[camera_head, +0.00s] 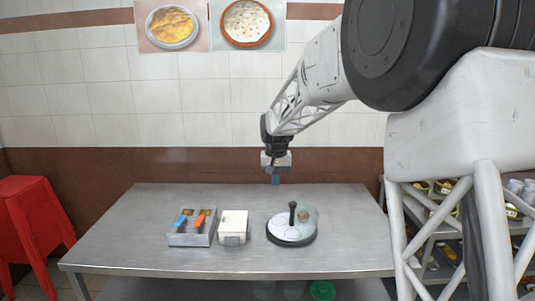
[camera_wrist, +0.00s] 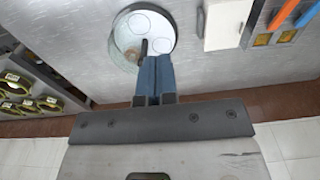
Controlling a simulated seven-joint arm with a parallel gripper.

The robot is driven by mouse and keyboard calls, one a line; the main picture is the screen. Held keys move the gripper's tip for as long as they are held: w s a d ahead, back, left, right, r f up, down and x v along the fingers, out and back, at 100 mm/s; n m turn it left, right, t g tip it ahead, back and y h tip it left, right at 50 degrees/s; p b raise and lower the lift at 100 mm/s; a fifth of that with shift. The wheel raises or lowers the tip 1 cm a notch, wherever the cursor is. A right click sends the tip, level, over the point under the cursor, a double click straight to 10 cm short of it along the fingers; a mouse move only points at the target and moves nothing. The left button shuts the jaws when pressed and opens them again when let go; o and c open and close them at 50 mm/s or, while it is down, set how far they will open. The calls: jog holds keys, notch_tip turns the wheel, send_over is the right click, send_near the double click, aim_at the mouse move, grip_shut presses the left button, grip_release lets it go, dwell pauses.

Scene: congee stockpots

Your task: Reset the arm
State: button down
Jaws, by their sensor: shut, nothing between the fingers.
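My gripper (camera_head: 276,179) hangs from my arm above the back part of the steel table (camera_head: 160,255), fingers pointing down. In the wrist view my gripper (camera_wrist: 153,62) shows its two blue fingers pressed together, with nothing between them. It is apart from the objects on the table. My arm comes in from the upper right in the head view.
A round dark-rimmed pot (camera_head: 291,234) with a white top and black handle stands right of centre. A white box (camera_head: 233,224) and a grey tray (camera_head: 191,239) with blue- and orange-handled tools stand left of it. Red stools (camera_head: 38,220) are left; a shelf (camera_head: 428,215) is right.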

jog(key=s+d+r, duration=0.2)
jog(key=s+d, duration=0.2)
jog(key=s, duration=0.4)
jog(key=s+d+r, duration=0.2)
jog(key=s+d, duration=0.1)
jog(key=s, duration=0.6)
jog(key=s+d+r, duration=0.2)
jog(key=s+d, duration=0.2)
jog(key=s, duration=0.4)
jog(key=s+d+f+t, duration=0.1)
jog(key=s+d+f, duration=0.1)
jog(key=s, duration=1.1)
jog(key=s+d+f, duration=0.3)
jog(key=s+f, duration=0.1)
jog(key=s, duration=0.9)
jog(key=shift+t, duration=0.4)
